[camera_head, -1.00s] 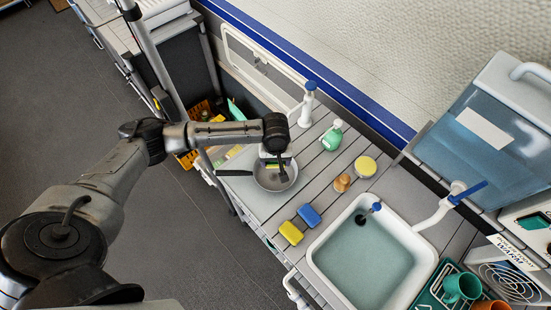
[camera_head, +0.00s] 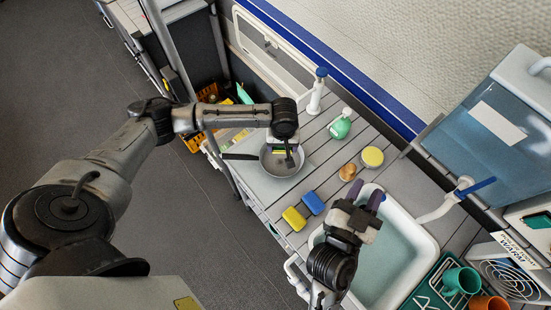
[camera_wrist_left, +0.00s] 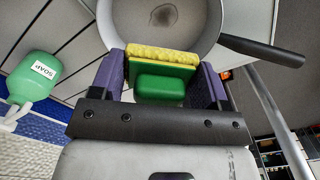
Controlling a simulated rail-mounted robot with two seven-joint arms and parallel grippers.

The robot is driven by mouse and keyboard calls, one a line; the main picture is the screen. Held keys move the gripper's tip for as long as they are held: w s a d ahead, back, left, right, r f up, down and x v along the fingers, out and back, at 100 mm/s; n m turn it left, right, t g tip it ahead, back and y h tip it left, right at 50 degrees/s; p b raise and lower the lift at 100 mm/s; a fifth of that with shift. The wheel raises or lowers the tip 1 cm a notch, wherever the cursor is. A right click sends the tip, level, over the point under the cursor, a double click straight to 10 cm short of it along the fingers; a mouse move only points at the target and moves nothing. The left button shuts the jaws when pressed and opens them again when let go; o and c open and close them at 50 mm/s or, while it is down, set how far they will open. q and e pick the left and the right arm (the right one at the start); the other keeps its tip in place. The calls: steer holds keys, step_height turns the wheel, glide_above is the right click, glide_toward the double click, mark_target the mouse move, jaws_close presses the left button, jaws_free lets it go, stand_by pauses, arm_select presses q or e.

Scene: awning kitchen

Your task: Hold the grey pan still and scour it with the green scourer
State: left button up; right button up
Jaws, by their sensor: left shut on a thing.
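The grey pan (camera_head: 283,172) sits on a pale board at the left end of the counter, its dark handle (camera_head: 240,157) pointing left. The wrist view shows a dark stain (camera_wrist_left: 164,14) in the pan (camera_wrist_left: 207,18). My left gripper (camera_head: 284,150) is over the pan, shut on the green scourer (camera_wrist_left: 161,87). Its yellow layer (camera_wrist_left: 160,54) faces the pan; I cannot tell whether they touch.
A yellow sponge (camera_head: 294,219) and a blue sponge (camera_head: 313,203) lie between pan and sink (camera_head: 400,255).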

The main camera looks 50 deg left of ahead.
steer(key=s+a+r+n+g+y, duration=0.2)
steer(key=s+a+r+n+y, duration=0.1)
steer(key=a+r+n+y, duration=0.35)
steer(key=s+a+r+n+g+y, duration=0.3)
steer(key=a+n+y, duration=0.2)
steer(key=a+y, duration=0.4)
steer(key=s+a+f+n+g+h, duration=0.1)
steer(key=s+a+f+n+g, duration=0.1)
steer(key=s+a+n+g, duration=0.55)
steer(key=s+a+f+n+g, duration=0.3)
steer(key=s+a+n+g, duration=0.25)
steer(key=n+g, duration=0.4)
step_height(320, 180, down, 16)
steer(key=f+n+h, duration=0.1)
steer(key=n+h, duration=0.1)
steer(key=h, duration=1)
steer(key=w+d+f+m+t+h, duration=0.35)
steer(key=w+d+t+h, duration=0.5)
steer(key=w, duration=0.45)
steer(key=shift+n+y, duration=0.3)
steer(key=shift+y, duration=0.1)
steer(key=x, duration=1.2)
steer(key=shift+a+f, duration=0.25)
steer(key=shift+a, duration=0.15)
